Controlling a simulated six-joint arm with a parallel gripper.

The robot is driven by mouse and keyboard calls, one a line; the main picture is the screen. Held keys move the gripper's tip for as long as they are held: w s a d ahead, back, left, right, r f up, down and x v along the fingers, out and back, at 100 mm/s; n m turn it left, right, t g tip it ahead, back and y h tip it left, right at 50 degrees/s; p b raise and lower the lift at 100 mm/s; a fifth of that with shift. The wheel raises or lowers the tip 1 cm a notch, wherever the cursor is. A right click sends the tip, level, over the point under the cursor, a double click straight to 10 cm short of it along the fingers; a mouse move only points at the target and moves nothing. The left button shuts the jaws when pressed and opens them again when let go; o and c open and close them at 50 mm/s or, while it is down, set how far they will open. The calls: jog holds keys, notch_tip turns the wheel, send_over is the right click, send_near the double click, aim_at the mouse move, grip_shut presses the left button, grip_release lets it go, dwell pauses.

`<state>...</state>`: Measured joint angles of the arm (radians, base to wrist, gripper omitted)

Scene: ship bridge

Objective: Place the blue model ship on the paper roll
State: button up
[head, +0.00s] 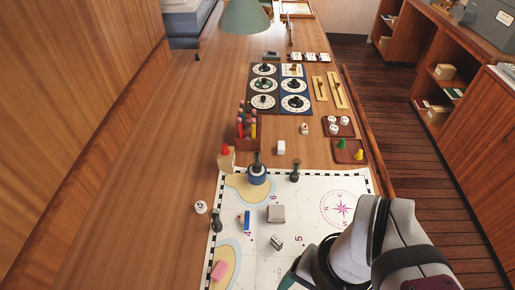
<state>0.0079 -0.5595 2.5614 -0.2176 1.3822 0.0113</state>
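A small blue block-like thing (247,221), with a bit of orange at its left side, stands on the chart; it looks like the blue model ship, but it is too small to be sure. I cannot pick out the paper roll with certainty. A small white piece (281,147) beyond the chart and a white round piece marked with a digit (201,207) left of it are the closest in look. My arm comes in from the lower right. My gripper is at the bottom edge, mostly cut off and hidden by the arm; its fingers do not show clearly.
The chart (316,212) carries a grey block (276,214), a pink block (219,271) and a small dark-and-white block (276,242). Beyond are a pencil holder (247,132) and dial boards (278,90). The left tabletop is clear.

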aim_at(245, 218)
jog(key=w+a+f+n+t+y, duration=0.15)
jog(key=w+a+f, duration=0.25)
jog(key=w+a, duration=0.5)
jog(key=a+f+t, duration=0.1)
jog(key=a+f, duration=0.2)
jog(key=w+a+f+t+h, duration=0.1)
jog(key=a+f+t, duration=0.1)
jog(key=a+f, duration=0.2)
jog(key=a+f+t+h, duration=0.1)
jog(key=a+f+t, duration=0.1)
jog(key=a+f, duration=0.1)
jog(key=shift+w+a+f+m, duration=0.25)
jog(key=shift+a+f+m, duration=0.1)
jog(key=shift+f, duration=0.15)
jog(key=shift+s+d+f+t+h, duration=0.25)
jog(key=shift+d+f+t+h, duration=0.4)
jog(key=shift+d+t+h, duration=0.3)
jog(key=d+t, duration=0.1)
jog(key=r+n+t+h, duration=0.1)
jog(key=d+n+t, duration=0.1)
jog(key=shift+s+d+r+t+h, duration=0.15)
jog(key=shift+s+d+t+h, duration=0.15)
jog(key=shift+s+t+h, duration=0.1)
jog(key=shift+n+t, duration=0.3)
jog(key=x, duration=1.5)
jog(key=shift+w+d, duration=0.15)
jog(key=shift+d, duration=0.15)
grip_shut()
